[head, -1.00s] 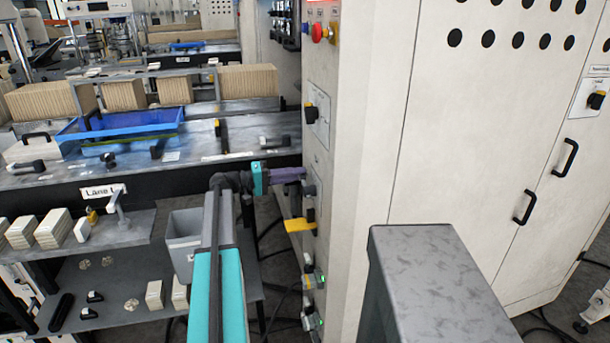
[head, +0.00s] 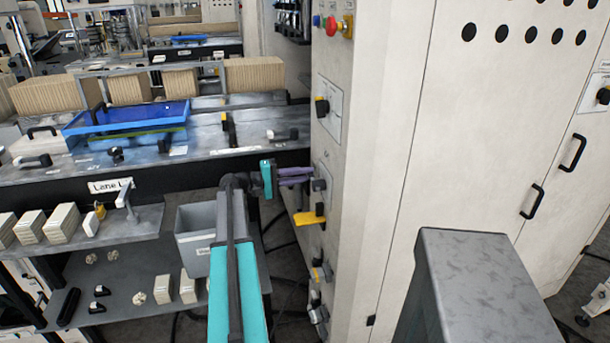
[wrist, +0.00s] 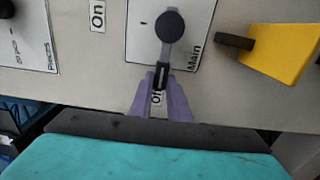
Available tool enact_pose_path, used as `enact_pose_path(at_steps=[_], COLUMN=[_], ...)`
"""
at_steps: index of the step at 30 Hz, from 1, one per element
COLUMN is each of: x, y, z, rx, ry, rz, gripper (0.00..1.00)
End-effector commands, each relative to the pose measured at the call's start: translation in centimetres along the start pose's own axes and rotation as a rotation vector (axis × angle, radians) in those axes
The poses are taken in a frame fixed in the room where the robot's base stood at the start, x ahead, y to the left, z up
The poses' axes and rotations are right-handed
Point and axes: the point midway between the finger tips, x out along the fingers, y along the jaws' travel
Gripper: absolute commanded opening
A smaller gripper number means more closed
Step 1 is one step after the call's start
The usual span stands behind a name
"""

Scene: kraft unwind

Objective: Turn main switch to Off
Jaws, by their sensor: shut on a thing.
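The main switch is a black rotary knob with a lever on a white plate marked "Main" in the wrist view (wrist: 170,25). In the head view its dark knob (head: 320,185) sticks out of the cream cabinet's side. My gripper has purple fingers (wrist: 161,98), shut on the switch's lever. The lever points down in the wrist view, toward the "Off" label (wrist: 157,97), which is partly covered between the fingers. In the head view my gripper (head: 296,176) reaches the cabinet from the left.
A yellow part with a dark stub (head: 310,217) juts out just below the switch; another knob (head: 322,107) is above. Red emergency button (head: 332,25) is higher up. A grey bin (head: 195,240) stands on the lower left shelf. Knobs and a lamp sit lower on the cabinet.

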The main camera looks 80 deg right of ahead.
Motion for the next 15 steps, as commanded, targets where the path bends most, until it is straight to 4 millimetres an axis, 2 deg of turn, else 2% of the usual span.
enact_pose_path(at_steps=[7,8,11,15], x=[-0.24,-0.28,-0.42,-0.58], y=[-0.10,-0.10,-0.10,-0.08], z=[-0.01,-0.01,-0.03,-0.05], rx=[-0.007,-0.007,-0.006,-0.004], ry=[0.003,0.004,0.005,0.006], rz=[-0.001,-0.001,-0.001,-0.001], gripper=[0.00,0.17,0.34,0.34])
